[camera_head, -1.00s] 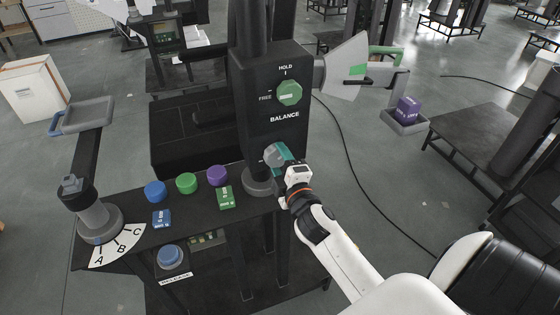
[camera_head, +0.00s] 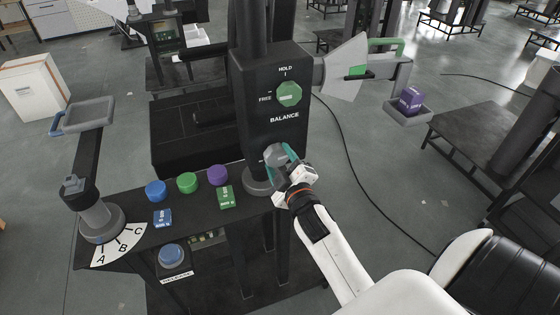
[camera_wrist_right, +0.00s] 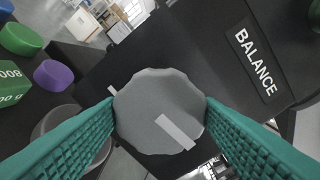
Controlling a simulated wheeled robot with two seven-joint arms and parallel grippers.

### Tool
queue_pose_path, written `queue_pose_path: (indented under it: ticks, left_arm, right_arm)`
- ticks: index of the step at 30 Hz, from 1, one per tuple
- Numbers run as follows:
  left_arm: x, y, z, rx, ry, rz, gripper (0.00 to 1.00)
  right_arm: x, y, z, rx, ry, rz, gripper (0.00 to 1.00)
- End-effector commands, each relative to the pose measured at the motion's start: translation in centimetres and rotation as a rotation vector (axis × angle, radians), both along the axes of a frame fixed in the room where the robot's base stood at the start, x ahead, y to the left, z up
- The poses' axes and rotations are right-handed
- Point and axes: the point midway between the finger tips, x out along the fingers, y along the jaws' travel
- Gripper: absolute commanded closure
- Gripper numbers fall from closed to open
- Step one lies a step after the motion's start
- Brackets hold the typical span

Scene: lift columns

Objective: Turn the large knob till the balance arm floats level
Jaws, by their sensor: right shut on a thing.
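The large grey knob (camera_head: 277,155) sits on the black column below the word BALANCE. It has a white mark and fills the middle of the right wrist view (camera_wrist_right: 160,112). My right gripper (camera_head: 284,164) is shut on it, with the teal fingers (camera_wrist_right: 158,115) on opposite sides of its rim. The balance arm (camera_head: 385,75) sticks out of the column's right side past a pale fan-shaped plate (camera_head: 343,68) with a green patch. Its end tray (camera_head: 409,112) carries a purple block (camera_head: 411,99). My left gripper is not in view.
A green HOLD/FREE knob (camera_head: 289,94) sits above the grey knob. A bench (camera_head: 190,235) at left carries blue, green and purple weights, labelled blocks and a lever (camera_head: 88,165) over an A-B-C scale. A dark table (camera_head: 490,145) stands right of the balance arm's tray.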

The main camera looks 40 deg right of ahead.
Motion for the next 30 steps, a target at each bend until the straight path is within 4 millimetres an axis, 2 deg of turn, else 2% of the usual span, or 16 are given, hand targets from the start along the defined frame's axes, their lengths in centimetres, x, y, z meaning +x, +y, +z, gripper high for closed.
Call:
queue_pose_path:
  ticks: [8, 9, 12, 23, 26, 30]
  left_arm:
    - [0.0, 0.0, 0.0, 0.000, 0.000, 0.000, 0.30]
    - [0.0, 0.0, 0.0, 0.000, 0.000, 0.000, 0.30]
    - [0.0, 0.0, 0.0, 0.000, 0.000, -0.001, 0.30]
    - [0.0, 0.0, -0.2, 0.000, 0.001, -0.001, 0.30]
    - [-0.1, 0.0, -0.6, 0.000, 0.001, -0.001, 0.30]
    - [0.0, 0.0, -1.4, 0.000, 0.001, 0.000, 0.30]
  right_arm:
    - [0.0, 0.0, -0.1, 0.000, 0.002, -0.001, 0.64]
    - [0.0, 0.0, -0.1, 0.000, 0.002, -0.001, 0.37]
    - [0.0, 0.0, -0.1, 0.000, 0.002, -0.001, 0.20]
    - [-0.4, 0.1, -0.2, -0.001, 0.002, 0.000, 0.20]
    - [-1.6, 0.4, -0.3, 0.000, 0.002, 0.000, 0.20]
    - [-4.4, 1.1, -0.5, 0.001, 0.003, 0.000, 0.20]
